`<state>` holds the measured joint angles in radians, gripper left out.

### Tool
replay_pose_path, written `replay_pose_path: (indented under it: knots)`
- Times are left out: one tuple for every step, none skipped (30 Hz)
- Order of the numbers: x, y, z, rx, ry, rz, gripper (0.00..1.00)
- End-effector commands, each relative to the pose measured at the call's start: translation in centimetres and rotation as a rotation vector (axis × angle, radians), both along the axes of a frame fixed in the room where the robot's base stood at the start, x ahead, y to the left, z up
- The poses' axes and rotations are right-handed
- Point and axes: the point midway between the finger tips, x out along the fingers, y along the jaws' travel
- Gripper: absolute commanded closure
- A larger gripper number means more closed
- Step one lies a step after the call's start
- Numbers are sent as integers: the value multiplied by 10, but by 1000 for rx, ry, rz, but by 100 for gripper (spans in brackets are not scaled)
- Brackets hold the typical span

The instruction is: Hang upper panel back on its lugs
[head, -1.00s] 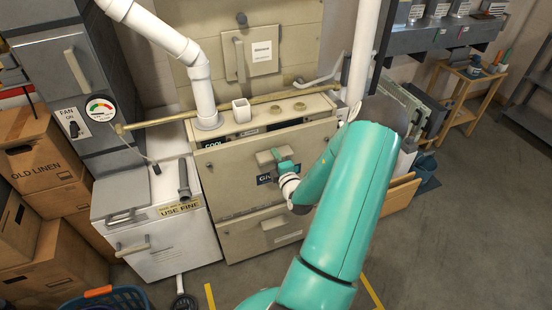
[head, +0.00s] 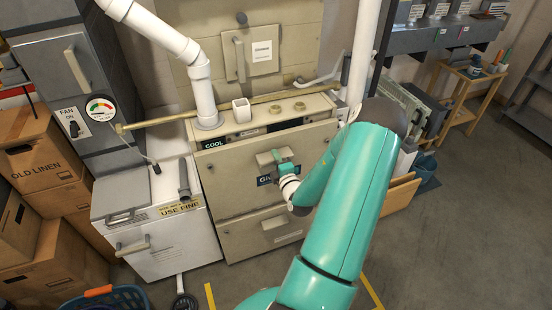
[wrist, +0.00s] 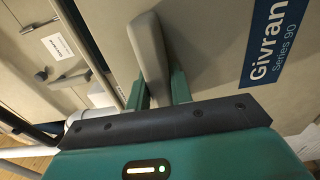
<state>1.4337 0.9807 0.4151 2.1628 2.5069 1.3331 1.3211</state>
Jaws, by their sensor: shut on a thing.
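The upper panel (head: 228,182) is a beige plate with a blue Givran label, upright at the front of the furnace (head: 320,103). It also fills much of the wrist view (wrist: 215,40). My gripper (head: 284,165) is shut on the panel's handle (head: 266,158). In the wrist view my gripper (wrist: 160,88) has one finger on each side of the pale handle (wrist: 147,48). A dark strip with a COOL label (head: 215,143) shows above the panel's top edge. The lugs are not visible, so I cannot tell whether the panel rests on them.
A lower panel (head: 245,238) with its own handle sits below. A white cabinet (head: 165,245) stands left, a blue basket (head: 115,302) at front left.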

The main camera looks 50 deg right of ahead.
Motion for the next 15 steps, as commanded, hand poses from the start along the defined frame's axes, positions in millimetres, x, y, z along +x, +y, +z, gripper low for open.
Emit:
replay_pose_path:
  knots:
    - [1,0,1,-4,-5,1,100]
    - [1,-1,0,-4,-5,1,100]
    - [1,-1,-1,-4,-5,1,100]
    - [1,-1,-2,-4,-5,0,100]
    - [1,-1,-2,-4,-5,0,100]
    - [1,-1,-3,-4,-5,0,100]
    - [1,-1,-4,-3,-4,0,100]
    - [1,-1,-5,-3,-4,0,100]
    - [1,-1,-6,-3,-4,0,100]
    - [1,-1,-6,-3,-4,0,100]
    - [1,-1,-7,-3,-4,0,100]
    - [1,-1,-8,-3,-4,0,100]
    - [1,-1,-9,-3,-4,0,100]
    - [1,-1,-9,-5,-4,0,100]
    - [1,-1,-10,-5,-4,0,100]
